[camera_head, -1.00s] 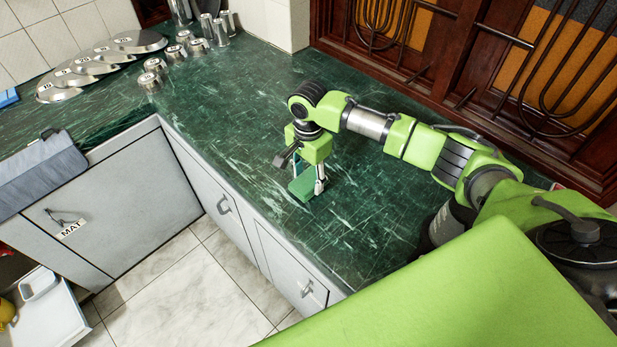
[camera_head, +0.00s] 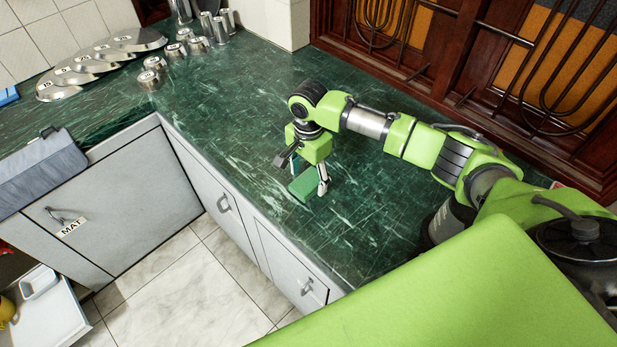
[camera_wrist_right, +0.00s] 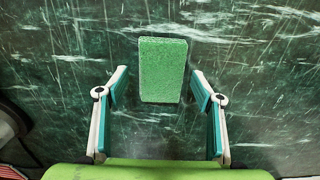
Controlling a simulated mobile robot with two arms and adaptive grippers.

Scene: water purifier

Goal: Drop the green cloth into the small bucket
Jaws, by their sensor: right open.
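The green cloth (camera_head: 304,187) is a thick rectangular pad lying on the dark green marble counter. It also shows in the right wrist view (camera_wrist_right: 162,69), upright in the picture and ahead of the gap between the fingers. My right gripper (camera_head: 308,182) points down over it. In the right wrist view the fingers of my right gripper (camera_wrist_right: 158,95) are spread, one on each side of the cloth's near end, and do not seem to touch it. My left gripper is not in view. I cannot make out a small bucket in these views.
A grey folded mat (camera_head: 40,170) hangs over the left counter edge. A drawer (camera_head: 45,310) stands open at lower left. The counter around the cloth is clear.

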